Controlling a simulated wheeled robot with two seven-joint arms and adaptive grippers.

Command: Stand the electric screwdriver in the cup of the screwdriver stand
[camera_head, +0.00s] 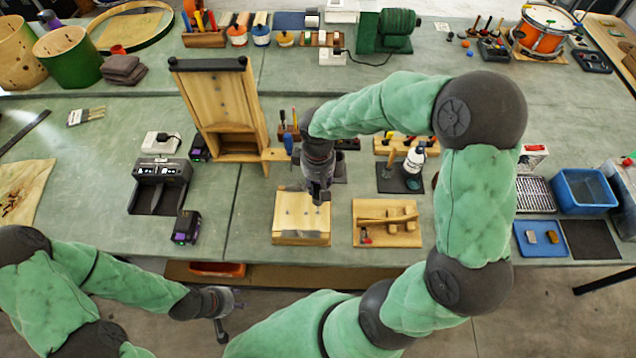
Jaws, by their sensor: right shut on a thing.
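My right gripper (318,196) points down above the back right part of a light wooden block (300,238) with several dark spots on its top. It is shut on a dark thing, probably the electric screwdriver, which is mostly hidden by the gripper and hard to make out. A dark flat base (339,172) shows just behind and right of this gripper; it may be the screwdriver stand, but its cup cannot be made out. My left gripper (221,335) hangs low at the front left, off the bench edge and away from these things; its fingers are too small to read.
A tall wooden frame (222,105) stands behind and left of the block. A board with wooden pieces (388,222) lies to its right. A bottle (414,160) stands on a dark mat behind that. A charger (160,172) and a battery (186,227) sit left.

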